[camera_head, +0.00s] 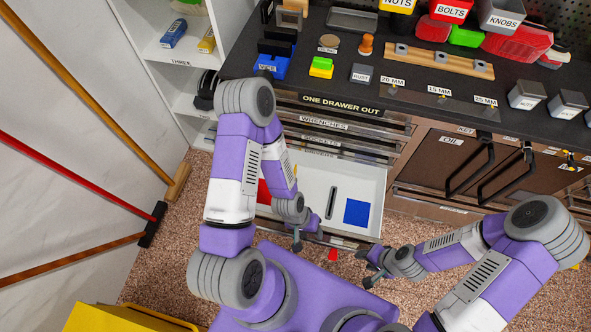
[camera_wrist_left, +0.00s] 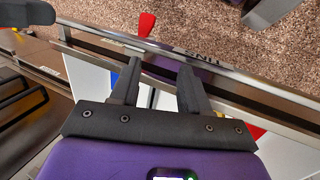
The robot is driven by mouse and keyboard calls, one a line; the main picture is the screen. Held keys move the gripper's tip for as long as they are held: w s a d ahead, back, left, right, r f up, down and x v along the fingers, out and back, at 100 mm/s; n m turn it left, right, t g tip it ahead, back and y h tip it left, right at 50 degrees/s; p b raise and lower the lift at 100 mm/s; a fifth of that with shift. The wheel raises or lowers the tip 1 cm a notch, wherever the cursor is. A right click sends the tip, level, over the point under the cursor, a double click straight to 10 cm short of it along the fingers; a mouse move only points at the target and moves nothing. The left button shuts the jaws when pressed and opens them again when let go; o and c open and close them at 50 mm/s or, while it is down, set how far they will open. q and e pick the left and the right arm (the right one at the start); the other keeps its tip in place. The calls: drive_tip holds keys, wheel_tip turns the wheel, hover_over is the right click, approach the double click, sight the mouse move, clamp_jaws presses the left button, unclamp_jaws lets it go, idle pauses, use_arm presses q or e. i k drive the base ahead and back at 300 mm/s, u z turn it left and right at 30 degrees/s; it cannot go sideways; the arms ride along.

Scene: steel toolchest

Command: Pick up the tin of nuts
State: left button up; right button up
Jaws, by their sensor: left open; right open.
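A yellow bin (camera_head: 398,4) whose label appears to read NUTS stands at the back of the bench, cut by the top edge of the head view. Two grey square tins (camera_head: 527,95) (camera_head: 568,105) stand at the bench's right; their labels are too small to read, so I cannot tell which holds nuts. My left gripper (camera_head: 297,238) is low, by the front edge of the open drawer, well away from the tins. In the left wrist view its fingers (camera_wrist_left: 160,70) are apart with nothing gripped. My right gripper (camera_head: 370,268) is open and empty, right of the drawer front.
The open white drawer (camera_head: 372,185) juts out below the bench and holds a blue square (camera_head: 356,212) and a dark bar (camera_head: 331,202). A red piece (camera_head: 332,255) shows before the drawer. Brooms lean at the left. Cupboard handles (camera_head: 470,172) stick out at the right.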

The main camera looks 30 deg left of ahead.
sight(526, 95)
drive_tip(key=k, duration=0.5)
drive_tip(key=z, duration=1.45)
drive_tip(key=i, duration=1)
drive_tip(key=u, duration=0.9)
